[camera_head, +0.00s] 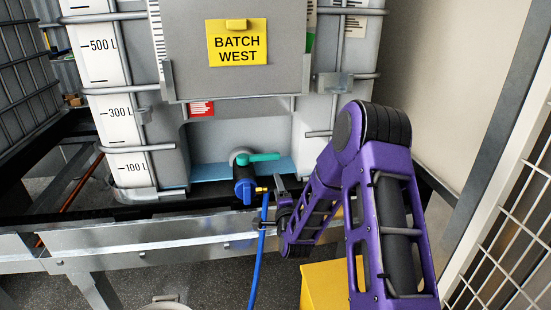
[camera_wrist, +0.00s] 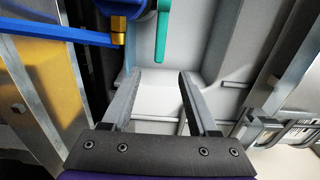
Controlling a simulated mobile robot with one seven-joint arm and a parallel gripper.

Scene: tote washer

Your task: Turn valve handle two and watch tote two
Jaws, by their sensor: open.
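A caged tote (camera_head: 235,85) with a yellow "BATCH WEST" sign stands in the head view; I see no number two on it. At its foot is a blue valve (camera_head: 245,190) with a teal handle (camera_head: 262,157) that points right, roughly level. A brass fitting and a blue hose hang from the valve. My gripper (camera_head: 279,187) is just below and right of the handle. In the wrist view my gripper (camera_wrist: 160,76) is open and empty, and the teal handle (camera_wrist: 161,38) shows beyond the fingertips, lined up with the gap between them. Contact is not visible.
A metal rail (camera_head: 150,236) runs in front of the tote. The blue hose (camera_head: 259,255) drops past it. A yellow block (camera_head: 325,285) is below my arm. Another cage (camera_head: 22,70) stands at left, and a white mesh panel (camera_head: 510,235) at right.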

